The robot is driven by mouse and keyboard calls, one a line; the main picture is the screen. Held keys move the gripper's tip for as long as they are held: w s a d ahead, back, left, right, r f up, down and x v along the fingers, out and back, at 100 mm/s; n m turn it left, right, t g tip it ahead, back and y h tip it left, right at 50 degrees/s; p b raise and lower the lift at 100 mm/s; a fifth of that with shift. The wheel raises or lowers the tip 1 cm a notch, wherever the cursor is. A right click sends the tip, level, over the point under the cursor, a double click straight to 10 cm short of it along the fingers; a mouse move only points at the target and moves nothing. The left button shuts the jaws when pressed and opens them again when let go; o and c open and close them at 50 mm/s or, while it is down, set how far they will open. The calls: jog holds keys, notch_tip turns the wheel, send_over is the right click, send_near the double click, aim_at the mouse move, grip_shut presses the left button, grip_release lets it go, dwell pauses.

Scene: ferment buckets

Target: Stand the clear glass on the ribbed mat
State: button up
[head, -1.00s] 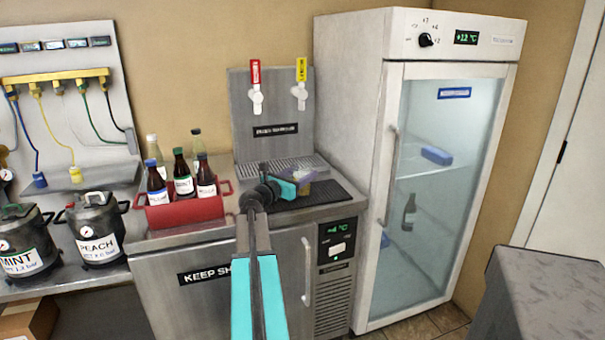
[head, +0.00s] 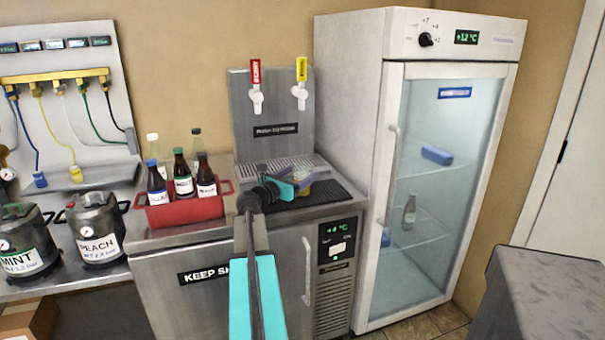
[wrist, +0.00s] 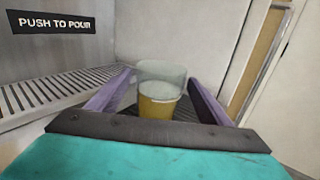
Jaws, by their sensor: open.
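The clear glass (wrist: 160,88), with amber liquid in its lower part, stands upright in the wrist view. It also shows small in the head view (head: 304,188), partly hidden by my gripper. Under it is the dark ribbed mat (head: 334,193), on the counter in front of the taps; its ribs also show beside the glass in the wrist view (wrist: 187,113). My gripper (head: 306,178) is open, with one purple finger on each side of the glass. A gap shows on the right; on the left I cannot tell whether the finger touches.
A metal drip grate (head: 300,165) lies behind the mat, below the red and yellow taps (head: 301,85). A red crate of bottles (head: 185,211) stands to the left on the counter. The tall glass-door fridge (head: 425,170) stands close on the right.

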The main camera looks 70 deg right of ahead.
jog(key=v, duration=1.1)
jog(key=shift+b, duration=0.4)
jog(key=shift+s, duration=0.1)
